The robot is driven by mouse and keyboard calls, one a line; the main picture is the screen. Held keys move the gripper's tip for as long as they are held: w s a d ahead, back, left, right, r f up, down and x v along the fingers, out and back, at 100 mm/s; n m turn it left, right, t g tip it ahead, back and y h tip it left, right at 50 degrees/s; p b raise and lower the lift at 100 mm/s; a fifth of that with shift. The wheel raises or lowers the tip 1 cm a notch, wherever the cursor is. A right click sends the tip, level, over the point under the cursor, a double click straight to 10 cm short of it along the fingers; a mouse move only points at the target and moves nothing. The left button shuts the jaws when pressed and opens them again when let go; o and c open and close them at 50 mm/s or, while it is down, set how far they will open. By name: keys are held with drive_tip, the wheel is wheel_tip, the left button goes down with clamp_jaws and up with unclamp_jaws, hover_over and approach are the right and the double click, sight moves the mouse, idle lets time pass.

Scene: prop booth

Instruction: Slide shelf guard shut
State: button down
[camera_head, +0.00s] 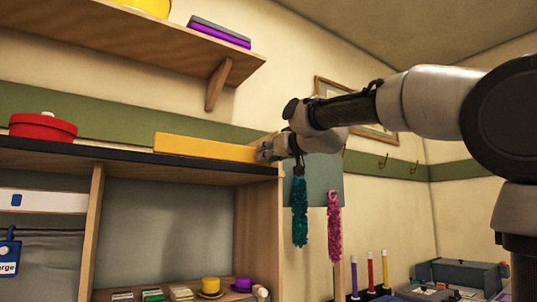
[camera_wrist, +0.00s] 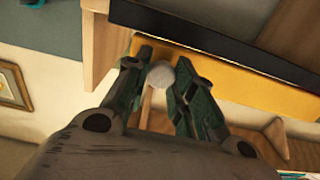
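The shelf guard is a long yellow panel (camera_head: 205,147) standing along the front of the upper shelf board (camera_head: 110,158), over its right part. In the wrist view the yellow panel (camera_wrist: 235,85) runs to the right beside a dark shelf edge (camera_wrist: 205,35). A pale round knob (camera_wrist: 160,76) sits near the panel's end. My gripper (camera_head: 268,152) is at the panel's right end.
A red lidded pot (camera_head: 43,127) stands on the board to the left of the panel. A higher wooden shelf (camera_head: 150,40) and its bracket (camera_head: 217,85) are above. Teal (camera_head: 299,212) and pink (camera_head: 334,220) fluffy strips hang below my gripper.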

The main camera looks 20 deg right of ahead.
drive_tip(key=c, duration=1.2)
unclamp_jaws()
drive_tip(key=shift+w+d, duration=0.1)
drive_tip(key=shift+d, duration=0.25)
drive_tip(key=shift+a, duration=0.1)
drive_tip(key=v, duration=1.2)
